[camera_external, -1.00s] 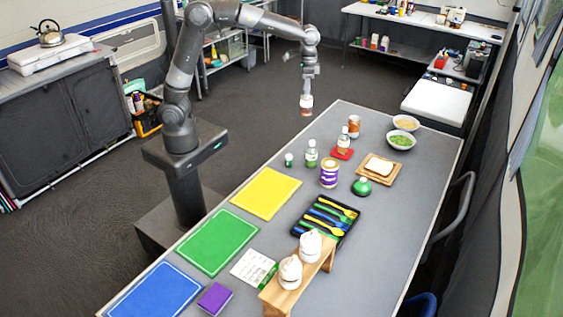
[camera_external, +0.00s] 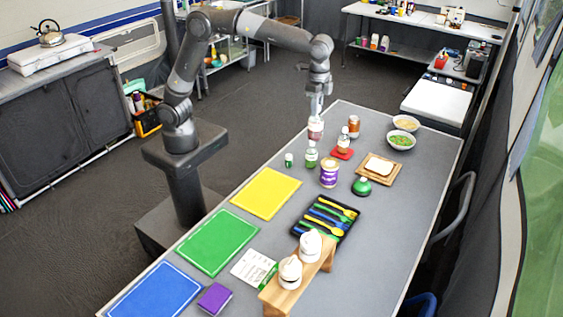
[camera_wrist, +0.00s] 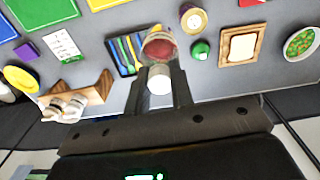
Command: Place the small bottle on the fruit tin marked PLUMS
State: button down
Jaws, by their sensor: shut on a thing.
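My gripper (camera_external: 316,113) is shut on a small clear bottle (camera_external: 316,130) with red contents. In the external view it hangs above the table's far-left part. In the wrist view the bottle (camera_wrist: 158,47) shows its white cap (camera_wrist: 159,82) between the fingers. A tin with a purple and cream label (camera_external: 329,174) stands upright on the table, nearer the camera and slightly right of the bottle; it also shows in the wrist view (camera_wrist: 193,19). Its lettering is too small to read. Nothing rests on its top.
A bottle with green contents (camera_external: 311,155) and a small green jar (camera_external: 289,160) stand left of the tin. A green lidded item (camera_external: 362,187) and cutlery tray (camera_external: 312,229) are nearby.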

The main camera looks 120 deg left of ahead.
aim_at(316, 119)
jog(key=shift+w+d+f+m, duration=0.15)
jog(key=shift+w+d+f, duration=0.1)
jog(key=shift+d, duration=0.3)
jog(key=shift+w+d+f+m, duration=0.15)
jog(key=shift+w+d+f, duration=0.1)
jog(key=shift+d, duration=0.25)
jog(key=f, duration=0.4)
jog(key=shift+a+f, duration=0.1)
jog(key=shift+a, duration=0.2)
jog(key=w+a+f, duration=0.2)
jog(key=a+f, duration=0.8)
jog(key=a, duration=0.1)
jog(key=shift+f, duration=0.5)
jog(key=c, duration=1.3)
grip_release()
jog(key=shift+o, duration=0.2)
notch_tip(316, 119, up, 12)
jog(key=shift+r, duration=0.2)
